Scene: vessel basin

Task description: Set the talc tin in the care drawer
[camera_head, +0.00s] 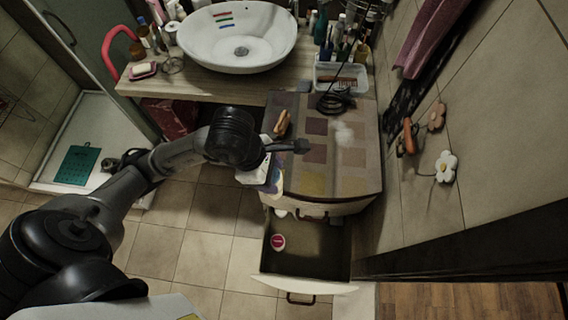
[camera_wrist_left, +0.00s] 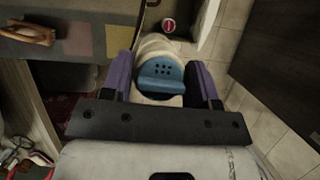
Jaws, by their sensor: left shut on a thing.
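The talc tin (camera_wrist_left: 160,82) is pale with a blue perforated cap. In the left wrist view it sits between the two purple-lined fingers of my left gripper (camera_wrist_left: 162,66), which is shut on it. In the head view my left gripper (camera_head: 275,178) is beside the left edge of the cabinet top, and I cannot make out the tin clearly there. The care drawer (camera_head: 322,246) is pulled open below and to the right of the gripper. A small round red and white item (camera_head: 278,242) lies in it at the left; it also shows in the left wrist view (camera_wrist_left: 168,25). My right gripper is not in view.
A white basin (camera_head: 238,38) stands behind. Most of the drawer floor is bare.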

